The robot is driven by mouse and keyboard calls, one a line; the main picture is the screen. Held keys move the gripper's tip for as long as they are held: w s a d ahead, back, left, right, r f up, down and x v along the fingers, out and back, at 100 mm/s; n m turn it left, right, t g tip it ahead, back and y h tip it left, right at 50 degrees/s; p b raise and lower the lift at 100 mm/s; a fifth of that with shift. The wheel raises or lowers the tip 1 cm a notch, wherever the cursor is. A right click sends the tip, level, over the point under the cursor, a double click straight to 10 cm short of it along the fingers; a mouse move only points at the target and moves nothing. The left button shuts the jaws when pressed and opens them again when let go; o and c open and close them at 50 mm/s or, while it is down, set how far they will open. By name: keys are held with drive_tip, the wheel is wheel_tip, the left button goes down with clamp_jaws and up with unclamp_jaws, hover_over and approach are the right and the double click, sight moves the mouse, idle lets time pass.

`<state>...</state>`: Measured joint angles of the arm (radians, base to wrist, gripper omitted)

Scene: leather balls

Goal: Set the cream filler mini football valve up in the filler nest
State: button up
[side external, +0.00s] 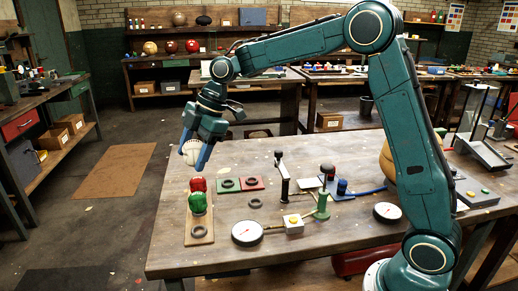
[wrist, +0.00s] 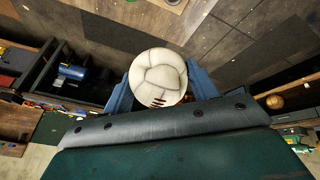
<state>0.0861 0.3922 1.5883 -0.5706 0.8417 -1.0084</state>
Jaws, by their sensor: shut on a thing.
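The cream mini football (side external: 191,153) is between the blue fingers of my gripper (side external: 193,160), which is shut on it. Black rings lie on a green plate (side external: 228,185) and a red plate (side external: 251,183); I cannot tell for certain which seat is the filler nest.
A large tan ball is partly behind my arm.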

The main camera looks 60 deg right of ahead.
hover_over(250, 203)
drive_tip(key=shift+s+d+f, duration=0.25)
drive_tip(key=shift+s+d, duration=0.3)
drive_tip(key=shift+d, duration=0.05)
drive_tip(key=shift+f, duration=0.1)
wheel_tip(250, 203, down, 20)
drive_tip(key=shift+r, duration=0.15)
idle(0.6)
drive_tip(key=o, duration=1)
drive_tip(key=shift+f, duration=0.2)
drive_tip(key=shift+o, duration=0.2)
drive_tip(key=shift+r, duration=0.1)
